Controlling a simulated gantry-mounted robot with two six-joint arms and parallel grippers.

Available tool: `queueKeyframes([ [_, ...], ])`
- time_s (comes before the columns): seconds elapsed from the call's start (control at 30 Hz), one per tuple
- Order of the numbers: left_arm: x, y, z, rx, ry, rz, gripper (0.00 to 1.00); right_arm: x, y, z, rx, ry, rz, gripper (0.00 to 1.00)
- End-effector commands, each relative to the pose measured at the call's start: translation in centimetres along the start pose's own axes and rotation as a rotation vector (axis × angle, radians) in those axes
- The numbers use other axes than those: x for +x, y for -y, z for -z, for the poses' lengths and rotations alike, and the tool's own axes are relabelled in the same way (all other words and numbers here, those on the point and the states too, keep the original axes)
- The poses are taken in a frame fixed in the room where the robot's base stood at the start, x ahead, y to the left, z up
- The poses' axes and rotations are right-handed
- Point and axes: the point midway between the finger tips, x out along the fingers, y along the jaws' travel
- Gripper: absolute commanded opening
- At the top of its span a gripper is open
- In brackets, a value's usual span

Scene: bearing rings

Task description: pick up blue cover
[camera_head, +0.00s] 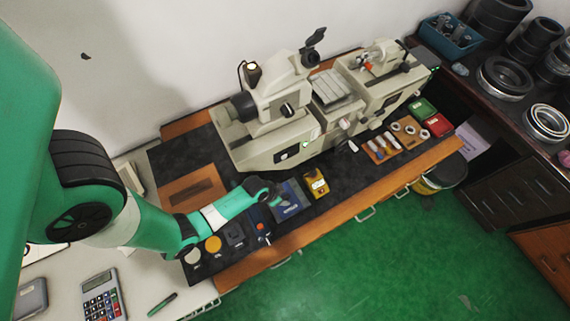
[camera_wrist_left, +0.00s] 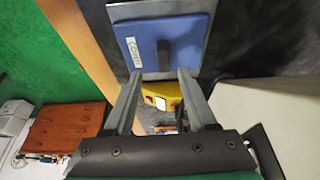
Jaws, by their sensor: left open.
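The blue cover (camera_head: 291,205) lies on a grey plate on the dark mat in the head view, partly behind my left gripper (camera_head: 275,192). In the left wrist view the blue cover (camera_wrist_left: 185,32) fills the top middle, with a dark raised handle and a white label. My left gripper (camera_wrist_left: 160,74) is open, its two fingers apart at the lower edge of the cover with nothing between the tips. From these views I cannot tell how far the tips are above the cover. My right gripper is in neither view.
A yellow box (camera_head: 316,184) stands just right of the cover. A dark blue box with an orange-red knob (camera_head: 262,227) is at its left. The beige machine (camera_head: 285,128) rises behind. Green and red boxes (camera_head: 437,124) are at the mat's far right.

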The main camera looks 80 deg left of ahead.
Motion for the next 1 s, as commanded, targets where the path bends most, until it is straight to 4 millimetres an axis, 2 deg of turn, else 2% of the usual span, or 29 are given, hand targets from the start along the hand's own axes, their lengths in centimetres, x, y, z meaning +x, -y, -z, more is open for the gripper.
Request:
queueKeyframes([
  [0.07,0.1,0.0,0.0,0.000,0.000,0.000,0.57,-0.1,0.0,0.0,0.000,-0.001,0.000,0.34],
  [0.27,3.4,0.6,-0.5,0.000,-0.001,0.001,0.57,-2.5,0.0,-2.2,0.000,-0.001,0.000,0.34],
  [0.4,4.9,0.6,-0.3,0.001,0.000,0.000,0.57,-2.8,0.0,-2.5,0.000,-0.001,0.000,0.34],
  [0.67,5.0,0.6,-0.2,0.001,-0.001,0.000,0.57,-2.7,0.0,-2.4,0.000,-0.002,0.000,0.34],
  [0.9,5.0,0.6,-0.2,0.000,-0.001,0.000,0.14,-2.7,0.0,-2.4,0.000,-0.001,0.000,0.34],
  [1.0,5.0,0.6,-0.2,0.000,-0.001,0.000,0.00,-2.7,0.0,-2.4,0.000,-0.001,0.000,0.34],
])
